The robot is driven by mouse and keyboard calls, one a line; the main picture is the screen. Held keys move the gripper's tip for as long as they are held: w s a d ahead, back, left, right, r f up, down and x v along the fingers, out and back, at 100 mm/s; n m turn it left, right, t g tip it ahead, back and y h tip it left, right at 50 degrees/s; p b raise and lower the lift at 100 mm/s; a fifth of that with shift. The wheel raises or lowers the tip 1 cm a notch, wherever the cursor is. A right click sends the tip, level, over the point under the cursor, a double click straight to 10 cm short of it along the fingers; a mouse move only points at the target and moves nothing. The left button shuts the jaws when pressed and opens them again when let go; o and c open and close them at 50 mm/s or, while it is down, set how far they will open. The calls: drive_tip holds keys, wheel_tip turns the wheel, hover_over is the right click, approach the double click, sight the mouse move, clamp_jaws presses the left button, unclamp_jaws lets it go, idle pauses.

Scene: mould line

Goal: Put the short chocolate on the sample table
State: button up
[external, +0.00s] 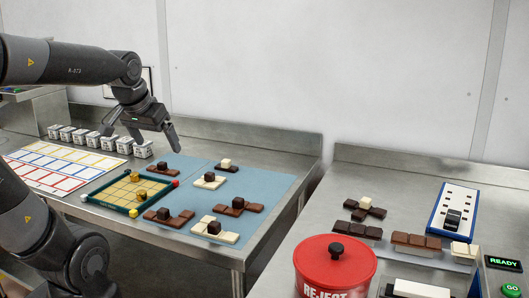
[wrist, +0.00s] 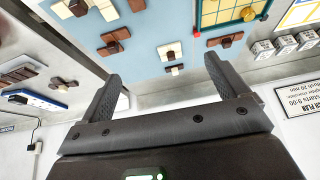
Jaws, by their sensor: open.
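Several chocolate pieces, brown and white with a small block on top, lie on a blue mat (external: 275,188) on the left steel table (external: 290,150). On the right counter (external: 345,178) a brown cross-shaped piece with a white block (external: 365,209) lies behind rows of chocolate. I cannot tell which piece is the short one. My gripper (external: 157,138) is open and empty above the mat's back left; both fingers show in the wrist view (wrist: 165,88).
A green-framed yellow grid board (external: 130,192) sits left of the chocolates. Small white boxes (external: 107,143) line the back left. A red reject bin (external: 335,265) and a blue-edged switch panel (external: 453,215) stand on the right counter. A gap separates the tables.

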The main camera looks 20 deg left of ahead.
drive_tip(key=s, duration=0.1)
drive_tip(key=s+f, duration=0.1)
drive_tip(key=s, duration=0.3)
drive_tip(key=shift+s+f, duration=0.2)
drive_tip(key=shift+f, duration=0.15)
